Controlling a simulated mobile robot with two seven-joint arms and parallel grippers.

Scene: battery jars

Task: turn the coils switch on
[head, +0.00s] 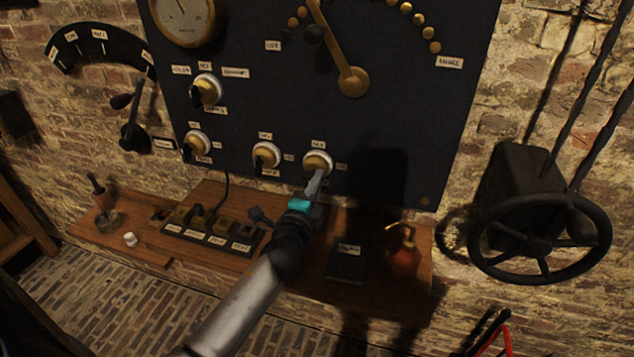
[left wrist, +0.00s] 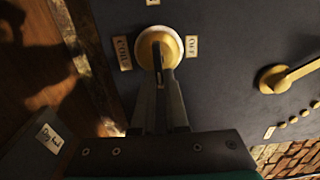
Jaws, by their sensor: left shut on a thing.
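The switch with a round white-and-brass base (head: 318,162) is the rightmost of the lower row on the dark panel. It also shows in the left wrist view (left wrist: 172,37), with a label at its left that seems to read "COILS" (left wrist: 123,53) and another label (left wrist: 191,46) at its right. My left gripper (head: 316,181) reaches up to this switch. In the left wrist view its fingers (left wrist: 160,82) are shut on the switch's dark handle, which runs roughly up and down in that picture. The fingers partly hide the handle. My right gripper is not in view.
Similar switches (head: 266,155) sit left on the panel, with a brass lever (head: 336,50) above. A black handwheel (head: 540,240) stands at right.

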